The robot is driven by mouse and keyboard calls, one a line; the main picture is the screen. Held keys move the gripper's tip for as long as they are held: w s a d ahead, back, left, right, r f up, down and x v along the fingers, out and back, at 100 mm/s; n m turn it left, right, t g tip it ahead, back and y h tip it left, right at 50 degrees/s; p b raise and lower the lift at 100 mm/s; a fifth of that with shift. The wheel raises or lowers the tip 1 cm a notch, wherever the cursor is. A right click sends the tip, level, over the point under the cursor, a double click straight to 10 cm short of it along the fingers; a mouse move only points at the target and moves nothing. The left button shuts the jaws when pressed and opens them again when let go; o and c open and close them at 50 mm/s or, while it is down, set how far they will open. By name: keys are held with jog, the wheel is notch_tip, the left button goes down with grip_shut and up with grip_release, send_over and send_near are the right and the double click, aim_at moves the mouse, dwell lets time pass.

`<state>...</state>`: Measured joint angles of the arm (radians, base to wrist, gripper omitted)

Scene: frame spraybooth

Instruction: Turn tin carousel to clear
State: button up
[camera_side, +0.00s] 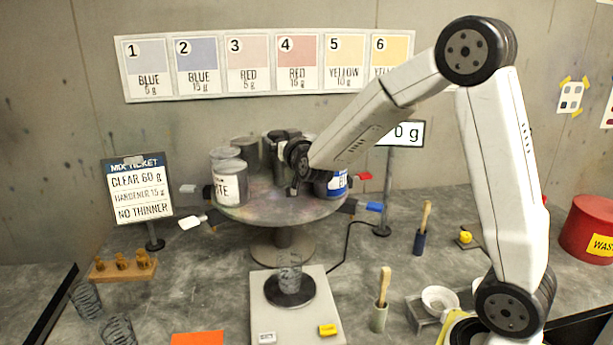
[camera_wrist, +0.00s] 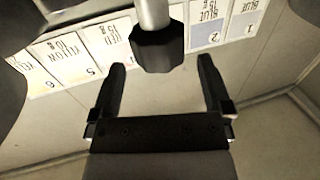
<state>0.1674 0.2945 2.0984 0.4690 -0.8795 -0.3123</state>
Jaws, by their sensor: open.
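The tin carousel (camera_side: 250,211) is a round turntable on a pedestal behind the scale. It carries several tins, including one with a white label ending "TE" (camera_side: 228,188) and one with a blue label (camera_side: 337,184). Coloured tabs stick out around its rim: white (camera_side: 191,222), grey (camera_side: 188,188), blue (camera_side: 375,207) and red (camera_side: 365,175). No label reading clear is legible. My gripper is over the carousel, partly hiding tins behind it. In the wrist view my gripper (camera_wrist: 162,65) is open, with a grey post ending in a black faceted knob (camera_wrist: 157,50) showing between its fingers; contact cannot be told.
A scale (camera_side: 270,312) with a clear cup (camera_side: 289,272) stands in front. The mix ticket (camera_side: 140,190) reads clear 60 g, hardener 15 g, no thinner. A display (camera_side: 408,133) reads 0 g. Brush pots (camera_side: 379,315) and a red waste bin (camera_side: 590,225) stand right.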

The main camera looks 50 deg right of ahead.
aim_at(278, 132)
jog(key=shift+x, duration=1.9)
grip_shut()
